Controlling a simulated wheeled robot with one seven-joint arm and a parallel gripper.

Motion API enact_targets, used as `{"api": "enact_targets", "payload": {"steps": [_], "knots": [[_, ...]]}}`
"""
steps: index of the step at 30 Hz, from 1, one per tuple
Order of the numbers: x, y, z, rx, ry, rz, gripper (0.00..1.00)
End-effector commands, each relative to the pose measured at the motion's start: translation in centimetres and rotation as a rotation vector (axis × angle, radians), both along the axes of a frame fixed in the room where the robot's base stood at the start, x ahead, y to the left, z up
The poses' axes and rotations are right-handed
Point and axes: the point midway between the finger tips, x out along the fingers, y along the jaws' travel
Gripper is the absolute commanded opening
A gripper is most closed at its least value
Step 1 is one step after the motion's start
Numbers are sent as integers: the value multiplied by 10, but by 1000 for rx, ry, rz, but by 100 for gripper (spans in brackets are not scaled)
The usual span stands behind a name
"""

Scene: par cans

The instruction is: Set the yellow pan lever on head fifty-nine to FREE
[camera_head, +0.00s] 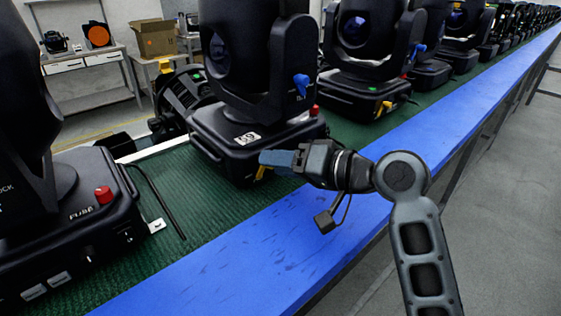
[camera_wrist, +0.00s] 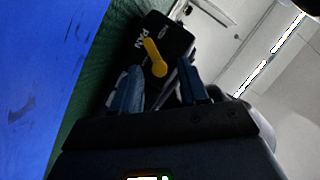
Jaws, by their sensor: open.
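Moving head fifty-nine (camera_head: 232,125), a black fixture with a white number label, stands on the green mat. Its yellow pan lever (camera_head: 262,172) shows only in part in the head view, low on the base beside my gripper (camera_head: 278,158). In the wrist view the yellow lever (camera_wrist: 154,58) lies slanted on the black base panel, with white PAN lettering beside it. My gripper (camera_wrist: 160,84) is open there, its two blue fingers either side of a gap. The lever's round end appears just beyond the fingertips, in line with that gap. I cannot tell whether anything touches, and the FREE marking is not readable.
Head fifty-nine also carries a blue lever (camera_head: 301,84) and a red knob (camera_head: 314,110). Another fixture (camera_head: 70,215) stands at the near left, and more line the bench behind. The bench's blue edge (camera_head: 250,255) is clear in front, with open grey floor at right.

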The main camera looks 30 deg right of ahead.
Motion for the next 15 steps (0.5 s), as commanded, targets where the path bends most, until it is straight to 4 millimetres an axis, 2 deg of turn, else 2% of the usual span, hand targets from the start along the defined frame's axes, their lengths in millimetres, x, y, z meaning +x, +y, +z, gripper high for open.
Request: {"api": "enact_targets", "payload": {"steps": [8,15], "knots": [[2,1,-1,0,0,0,44],[2,1,-1,0,0,0,22]]}}
